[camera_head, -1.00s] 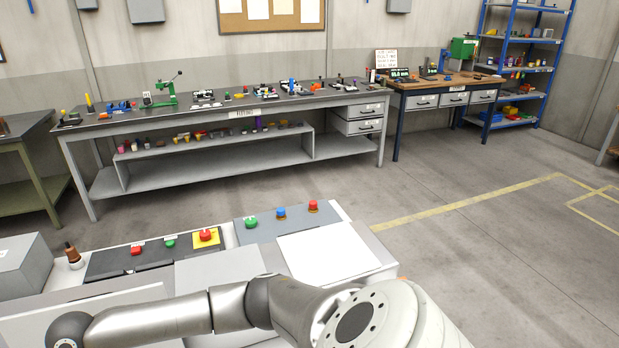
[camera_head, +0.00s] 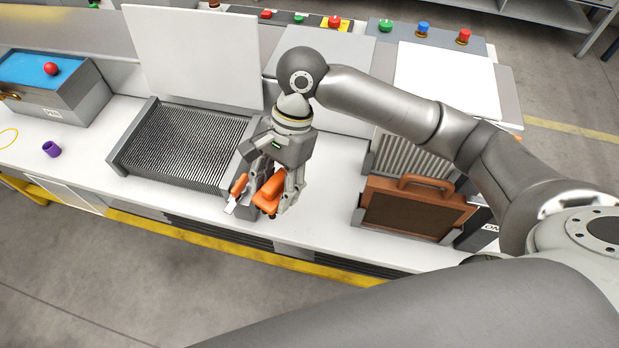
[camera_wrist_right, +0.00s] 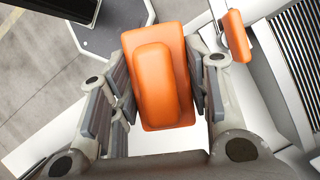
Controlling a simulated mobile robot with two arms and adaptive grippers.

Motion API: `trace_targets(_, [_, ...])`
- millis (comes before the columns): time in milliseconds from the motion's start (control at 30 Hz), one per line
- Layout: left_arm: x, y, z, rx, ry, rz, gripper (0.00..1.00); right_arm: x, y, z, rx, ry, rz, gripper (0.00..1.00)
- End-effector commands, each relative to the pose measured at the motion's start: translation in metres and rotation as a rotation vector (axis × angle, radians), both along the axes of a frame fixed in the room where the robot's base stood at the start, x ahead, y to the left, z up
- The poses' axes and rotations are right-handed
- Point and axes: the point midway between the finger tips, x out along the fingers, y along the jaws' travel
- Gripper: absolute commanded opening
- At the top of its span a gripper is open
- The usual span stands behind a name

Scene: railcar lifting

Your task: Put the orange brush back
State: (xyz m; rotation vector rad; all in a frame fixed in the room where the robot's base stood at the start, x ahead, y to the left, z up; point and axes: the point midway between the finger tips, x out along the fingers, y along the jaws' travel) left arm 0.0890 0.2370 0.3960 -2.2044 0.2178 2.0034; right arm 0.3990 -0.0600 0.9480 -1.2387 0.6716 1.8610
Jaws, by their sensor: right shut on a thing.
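My right gripper (camera_head: 272,185) is shut on the orange brush (camera_head: 268,198) over the front part of the white bench top. In the right wrist view the brush (camera_wrist_right: 157,80) sits between the two finger pads of the gripper (camera_wrist_right: 155,90), its orange block facing the camera. I cannot clearly see whether the brush touches the surface below. A grey holder (camera_head: 239,208) is just left of and below the gripper, partly hidden by it. A second orange-handled tool (camera_head: 239,184) is in it, and its handle (camera_wrist_right: 238,36) also shows in the right wrist view. My left gripper is out of view.
A ribbed dark tray (camera_head: 183,145) is left of the holder. A brown-framed panel with a handle (camera_head: 413,207) stands to the right. A purple cup (camera_head: 51,149) and a blue-topped box (camera_head: 55,85) are at far left. The bench's yellow front edge (camera_head: 160,228) is close.

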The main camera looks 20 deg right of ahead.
Motion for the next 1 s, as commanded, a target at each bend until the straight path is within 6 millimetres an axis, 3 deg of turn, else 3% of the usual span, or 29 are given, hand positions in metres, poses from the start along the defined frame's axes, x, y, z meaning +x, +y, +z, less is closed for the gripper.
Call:
trace_targets(167, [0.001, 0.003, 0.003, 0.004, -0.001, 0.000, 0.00, 0.030, -0.035, -0.020, -0.002, 0.003, -0.007, 0.22])
trace_targets(400, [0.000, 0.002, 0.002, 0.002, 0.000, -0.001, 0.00, 0.052, -0.060, -0.060, -0.001, 0.001, -0.003, 0.22])
trace_targets(667, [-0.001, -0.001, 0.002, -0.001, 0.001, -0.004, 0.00, 0.061, -0.068, -0.075, 0.001, 0.001, -0.001, 0.22])
trace_targets(900, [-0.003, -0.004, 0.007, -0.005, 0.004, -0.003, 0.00, 0.063, -0.072, -0.107, -0.001, 0.001, 0.000, 0.22])
trace_targets(1000, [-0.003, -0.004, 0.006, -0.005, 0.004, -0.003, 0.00, 0.063, -0.072, -0.110, 0.001, -0.003, 0.001, 0.22])
